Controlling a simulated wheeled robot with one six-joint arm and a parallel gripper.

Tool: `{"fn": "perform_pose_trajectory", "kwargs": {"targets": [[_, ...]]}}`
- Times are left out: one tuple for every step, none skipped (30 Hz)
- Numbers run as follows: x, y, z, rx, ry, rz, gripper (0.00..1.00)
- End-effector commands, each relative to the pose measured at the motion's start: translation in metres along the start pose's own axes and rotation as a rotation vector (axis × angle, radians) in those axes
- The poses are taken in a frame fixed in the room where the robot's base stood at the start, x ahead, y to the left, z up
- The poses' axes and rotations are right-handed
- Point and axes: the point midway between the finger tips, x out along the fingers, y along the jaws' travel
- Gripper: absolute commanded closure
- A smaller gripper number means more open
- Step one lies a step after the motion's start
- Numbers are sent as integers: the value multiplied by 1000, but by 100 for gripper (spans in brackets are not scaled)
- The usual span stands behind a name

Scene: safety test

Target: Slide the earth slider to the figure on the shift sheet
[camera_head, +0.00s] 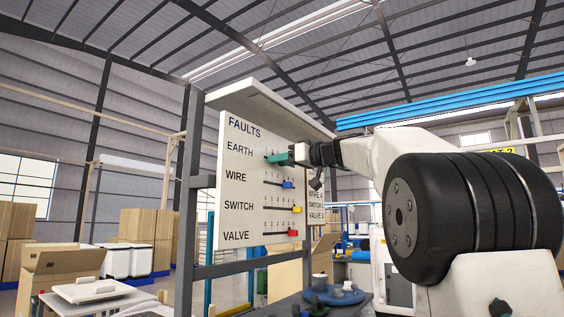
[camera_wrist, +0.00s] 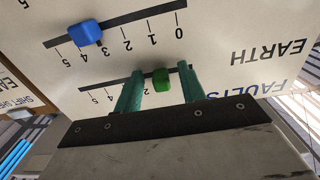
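The white FAULTS board (camera_head: 233,190) stands in front of me with rows EARTH, WIRE, SWITCH and VALVE. My gripper (camera_head: 277,158) is at the EARTH row and covers its slider in the head view. In the wrist view, seen upside down, the green earth slider (camera_wrist: 162,79) sits on its track between my two teal fingers (camera_wrist: 160,88). Gaps show on both sides of it. It stands near 1, just on the 0 side of the 2 mark. The shift sheet (camera_head: 316,200) is right of the board; its WIRE, SWITCH and VALVE lines show, its earth figure is hidden.
The blue WIRE slider (camera_wrist: 85,33), near 4, is in the neighbouring row. The yellow SWITCH slider (camera_head: 297,210) and red VALVE slider (camera_head: 293,233) are lower. A hood (camera_head: 255,95) juts out above the board. A table with a blue round object (camera_head: 335,295) stands below.

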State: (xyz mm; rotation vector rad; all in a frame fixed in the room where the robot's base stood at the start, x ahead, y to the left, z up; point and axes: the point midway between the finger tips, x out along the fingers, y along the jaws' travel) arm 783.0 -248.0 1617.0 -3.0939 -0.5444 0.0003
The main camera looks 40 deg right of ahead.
Motion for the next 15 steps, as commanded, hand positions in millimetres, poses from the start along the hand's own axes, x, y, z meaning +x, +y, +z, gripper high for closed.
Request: {"fn": "perform_pose_trajectory", "kwargs": {"targets": [[-1, 0, 0, 0, 0, 1, 60], [-3, 0, 0, 0, 0, 1, 60], [-6, 1, 0, 0, 0, 2, 60], [-10, 1, 0, 0, 0, 3, 60], [-14, 1, 0, 0, 0, 2, 60], [-20, 1, 0, 0, 0, 3, 60], [-26, 1, 0, -1, 0, 5, 60], [-32, 0, -1, -2, 0, 4, 60], [-39, 1, 0, -1, 0, 4, 60], [-44, 1, 0, -1, 0, 5, 60], [-49, 1, 0, 0, 0, 4, 60], [-56, 0, 0, -1, 1, 4, 60], [-60, 1, 0, -1, 0, 4, 60], [-64, 1, 0, 0, 0, 3, 60], [-68, 1, 0, 0, -1, 3, 60]]}}
